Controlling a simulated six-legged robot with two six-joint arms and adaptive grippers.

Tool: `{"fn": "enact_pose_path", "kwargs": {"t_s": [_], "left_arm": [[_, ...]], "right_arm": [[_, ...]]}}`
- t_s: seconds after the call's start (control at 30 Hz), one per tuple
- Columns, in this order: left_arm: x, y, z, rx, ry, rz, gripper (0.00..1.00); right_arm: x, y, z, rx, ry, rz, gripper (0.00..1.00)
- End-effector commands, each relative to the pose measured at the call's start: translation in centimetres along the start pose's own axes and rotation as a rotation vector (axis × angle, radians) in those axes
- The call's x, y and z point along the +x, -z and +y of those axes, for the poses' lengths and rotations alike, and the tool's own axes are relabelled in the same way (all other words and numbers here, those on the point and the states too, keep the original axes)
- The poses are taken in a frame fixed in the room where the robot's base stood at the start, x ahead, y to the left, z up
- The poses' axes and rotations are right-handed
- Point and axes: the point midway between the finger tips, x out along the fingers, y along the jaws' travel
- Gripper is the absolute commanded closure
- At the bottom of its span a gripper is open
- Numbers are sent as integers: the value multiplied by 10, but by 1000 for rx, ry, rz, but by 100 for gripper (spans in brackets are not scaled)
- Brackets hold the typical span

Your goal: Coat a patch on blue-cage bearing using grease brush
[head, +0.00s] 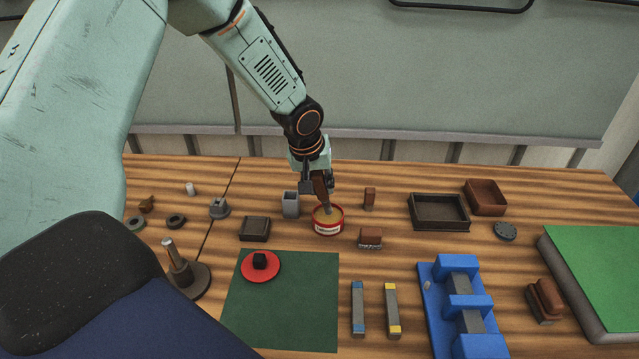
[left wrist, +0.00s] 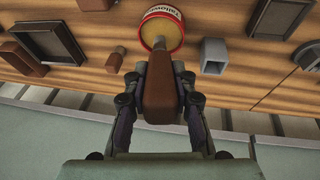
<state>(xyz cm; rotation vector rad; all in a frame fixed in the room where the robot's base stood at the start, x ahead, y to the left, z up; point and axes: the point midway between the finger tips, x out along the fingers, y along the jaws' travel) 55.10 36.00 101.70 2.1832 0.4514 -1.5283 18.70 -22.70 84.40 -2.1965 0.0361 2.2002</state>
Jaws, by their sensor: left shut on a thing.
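My left gripper (head: 317,186) is shut on the brown handle of the grease brush (head: 321,184), which points down with its lower end inside the open red tin (head: 328,228) of yellowish grease. The left wrist view shows the brown handle (left wrist: 158,98) between the fingers of my left gripper (left wrist: 159,76), with the brush's end over the grease in the tin (left wrist: 160,12). Two small dark rings, one greenish (head: 136,223) and one blackish (head: 176,221), lie at the left. I cannot tell whether either is the blue-cage bearing. My right gripper is not in view.
A grey square cup (head: 291,204) stands left of the tin. A green mat (head: 290,315) bears a red disc (head: 248,273) with a black block. A metal post on a round base (head: 195,282) stands left. A blue fixture (head: 431,312) and dark tray (head: 438,224) are right.

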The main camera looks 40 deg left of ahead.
Motion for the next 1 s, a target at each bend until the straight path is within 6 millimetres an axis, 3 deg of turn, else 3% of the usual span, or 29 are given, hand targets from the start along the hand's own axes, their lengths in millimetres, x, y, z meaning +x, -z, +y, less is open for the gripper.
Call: {"fn": "enact_pose_path", "kwargs": {"t_s": [1.0], "left_arm": [[6, -2, -1, 0, 0, 0, 100]], "right_arm": [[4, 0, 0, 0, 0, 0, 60]]}}
